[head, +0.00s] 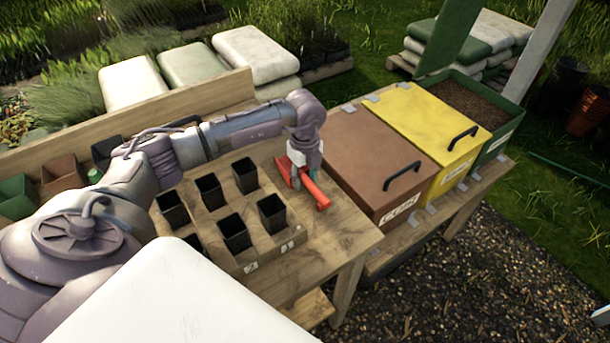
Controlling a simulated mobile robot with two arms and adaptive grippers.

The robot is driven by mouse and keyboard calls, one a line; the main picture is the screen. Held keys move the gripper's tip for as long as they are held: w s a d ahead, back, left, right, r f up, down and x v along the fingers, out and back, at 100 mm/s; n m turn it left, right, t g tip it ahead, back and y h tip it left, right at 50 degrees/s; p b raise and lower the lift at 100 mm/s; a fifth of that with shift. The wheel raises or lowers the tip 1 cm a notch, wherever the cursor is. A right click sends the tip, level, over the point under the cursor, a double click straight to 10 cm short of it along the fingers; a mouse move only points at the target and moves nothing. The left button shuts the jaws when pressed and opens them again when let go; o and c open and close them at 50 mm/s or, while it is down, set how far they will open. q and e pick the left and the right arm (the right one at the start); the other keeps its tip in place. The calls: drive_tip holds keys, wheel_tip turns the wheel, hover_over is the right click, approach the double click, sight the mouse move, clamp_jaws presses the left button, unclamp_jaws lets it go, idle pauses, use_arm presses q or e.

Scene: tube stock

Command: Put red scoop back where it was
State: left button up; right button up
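The red scoop (319,196) is at the bench top, between the tray of black pots and the brown bin. My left gripper (299,181) is right at the scoop and points down at it. The gripper body hides part of the scoop. The fingers are small here and partly covered, so I cannot tell whether they are closed on it. I also cannot tell whether the scoop rests on the wood or is slightly raised. My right gripper is not in view.
A wooden tray (262,242) holds several black pots. A brown lidded bin (365,160), a yellow lidded bin (425,118) and a green open bin of soil (465,100) stand to the right. Bare bench (335,240) lies in front of the scoop.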

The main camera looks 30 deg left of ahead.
sight(305, 177)
use_arm(q)
drive_tip(key=shift+r, duration=0.6)
wheel_tip(305, 177, up, 11)
drive_tip(key=b, duration=0.3)
drive_tip(key=shift+r, duration=0.15)
